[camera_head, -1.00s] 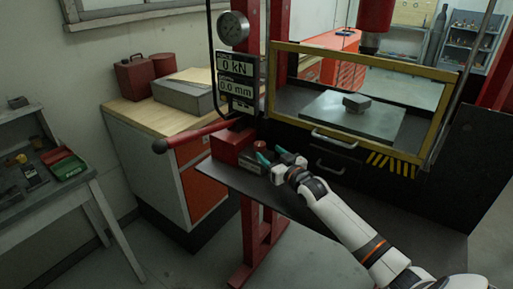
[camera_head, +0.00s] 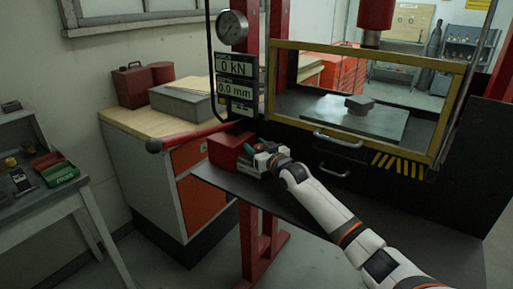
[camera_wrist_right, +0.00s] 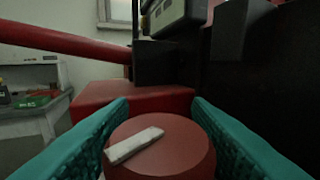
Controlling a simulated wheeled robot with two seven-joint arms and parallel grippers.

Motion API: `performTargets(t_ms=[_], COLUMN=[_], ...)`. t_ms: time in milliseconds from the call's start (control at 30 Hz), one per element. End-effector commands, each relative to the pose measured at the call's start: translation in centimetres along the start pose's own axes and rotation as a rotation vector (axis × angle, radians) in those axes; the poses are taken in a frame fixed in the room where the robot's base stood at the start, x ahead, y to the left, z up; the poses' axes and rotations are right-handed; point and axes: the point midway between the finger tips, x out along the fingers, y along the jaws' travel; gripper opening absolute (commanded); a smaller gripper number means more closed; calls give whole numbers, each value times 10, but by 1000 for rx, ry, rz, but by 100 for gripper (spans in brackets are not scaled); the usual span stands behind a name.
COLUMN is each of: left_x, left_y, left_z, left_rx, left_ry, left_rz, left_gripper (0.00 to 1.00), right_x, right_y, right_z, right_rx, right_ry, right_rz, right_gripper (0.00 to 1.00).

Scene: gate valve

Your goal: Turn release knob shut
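The release knob (camera_wrist_right: 160,148) is a round red knob with a white bar across its face, lying slanted up to the right in the right wrist view. My right gripper (camera_wrist_right: 160,104) has its two teal fingers on either side of the knob. The knob fills the space between them, but I cannot tell whether they press on it. In the head view my right gripper (camera_head: 257,149) is at the red block (camera_head: 228,150) below the display, and the knob is hidden there. My left gripper is not in view.
A red lever (camera_head: 190,136) sticks out to the left above the block. The press has a yellow-framed guard (camera_head: 360,57), a dark shelf (camera_head: 222,180) and a display (camera_head: 236,78). A wooden-topped cabinet (camera_head: 135,119) stands at the left.

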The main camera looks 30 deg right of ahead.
Motion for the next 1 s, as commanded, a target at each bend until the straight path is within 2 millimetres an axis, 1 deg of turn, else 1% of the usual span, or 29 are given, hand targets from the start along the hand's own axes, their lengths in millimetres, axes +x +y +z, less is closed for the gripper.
performTargets(t_ms=[33,167,267,367,500,700,1000], left_x=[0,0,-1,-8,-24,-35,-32], left_y=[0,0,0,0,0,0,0], left_z=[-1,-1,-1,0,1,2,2], left_rx=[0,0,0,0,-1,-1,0], left_ry=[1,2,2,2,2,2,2], left_rz=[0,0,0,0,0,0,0], left_gripper=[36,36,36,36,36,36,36], right_x=[0,0,0,1,2,1,0], right_y=[0,0,0,2,3,-1,-6], right_z=[0,0,1,4,9,7,5], right_rx=[0,0,2,4,10,11,7], right_ry=[0,0,-1,-6,-13,-14,-15], right_rz=[0,0,-2,-21,-86,-207,-368], right_gripper=[37,15,15,15,15,15,15])
